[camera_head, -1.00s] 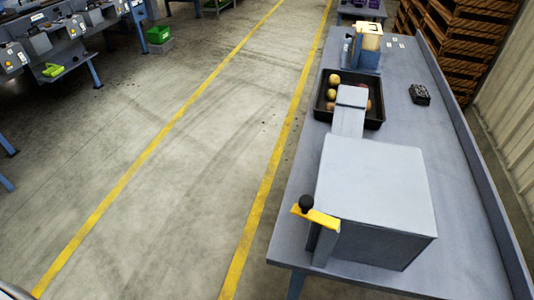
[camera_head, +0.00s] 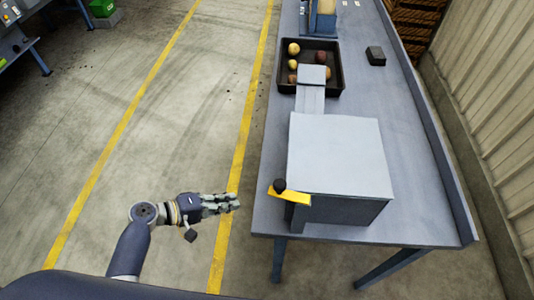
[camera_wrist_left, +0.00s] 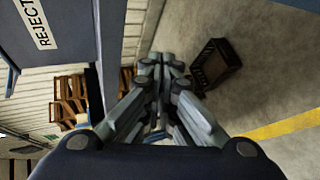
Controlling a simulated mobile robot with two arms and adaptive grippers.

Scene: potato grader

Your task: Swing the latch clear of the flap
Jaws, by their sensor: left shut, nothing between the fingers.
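The yellow latch (camera_head: 290,194) with a black knob (camera_head: 280,185) lies across the front left corner of the grey box (camera_head: 340,155) on the bench. The flap is hard to make out; a grey upright part (camera_head: 299,216) shows just below the latch. My left gripper (camera_head: 238,203) is shut and empty, left of the bench edge and apart from the latch. It also shows in the left wrist view (camera_wrist_left: 160,65). My right gripper is not in view.
A black tray (camera_head: 338,68) holding several potatoes stands behind the box, with a grey chute (camera_head: 311,95) between them. A small black block (camera_head: 376,55) lies at right. The blue-grey bench (camera_head: 415,160) is bare right of the box. A dark crate (camera_wrist_left: 217,65) shows in the left wrist view.

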